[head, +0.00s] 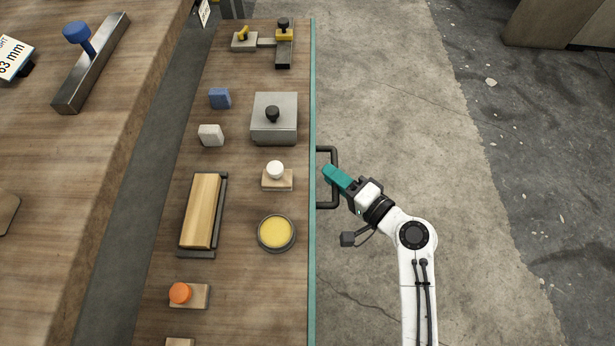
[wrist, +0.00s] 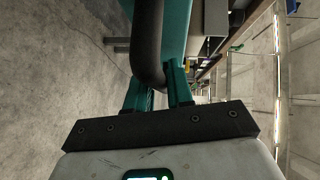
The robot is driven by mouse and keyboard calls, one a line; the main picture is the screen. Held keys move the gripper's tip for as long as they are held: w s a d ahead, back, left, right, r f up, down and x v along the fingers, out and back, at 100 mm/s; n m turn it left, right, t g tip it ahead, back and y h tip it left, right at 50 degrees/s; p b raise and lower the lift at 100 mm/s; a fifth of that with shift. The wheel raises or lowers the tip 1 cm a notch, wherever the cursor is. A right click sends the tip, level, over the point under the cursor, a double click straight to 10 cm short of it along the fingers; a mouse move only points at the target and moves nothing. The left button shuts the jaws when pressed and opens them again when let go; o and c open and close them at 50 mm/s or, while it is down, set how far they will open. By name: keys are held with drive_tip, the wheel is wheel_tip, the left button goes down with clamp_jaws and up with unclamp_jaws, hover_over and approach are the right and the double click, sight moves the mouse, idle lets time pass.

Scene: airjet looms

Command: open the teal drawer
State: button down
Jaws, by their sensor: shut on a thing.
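The teal drawer (head: 312,250) shows in the head view as a thin teal front edge along the right side of the wooden bench top. A black bar handle (head: 334,160) stands out from it to the right. My gripper (head: 330,172) reaches the handle from the lower right, with its teal fingers at the bar. In the wrist view the dark handle (wrist: 148,45) runs between my two teal fingers (wrist: 158,92), and they are shut on it. The teal front (wrist: 174,30) is just behind the handle. I see no gap showing the drawer's inside.
The bench top (head: 235,170) holds a grey box with a black knob (head: 274,120), a yellow round dish (head: 276,233), a wooden block in a dark holder (head: 202,212) and other small parts. The concrete floor (head: 385,100) right of the drawer is clear.

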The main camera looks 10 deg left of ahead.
drive_tip(key=shift+w+d, duration=0.15)
drive_tip(key=shift+d, duration=0.5)
drive_tip(key=shift+w+d, duration=0.15)
drive_tip(key=shift+d, duration=0.45)
drive_tip(key=c, duration=1.1)
unclamp_jaws()
drive_tip(key=shift+a, duration=0.1)
drive_tip(key=p+v, duration=0.2)
drive_tip(key=v, duration=0.8)
drive_tip(key=shift+s+d+p, duration=0.25)
drive_tip(key=shift+d+p, duration=0.1)
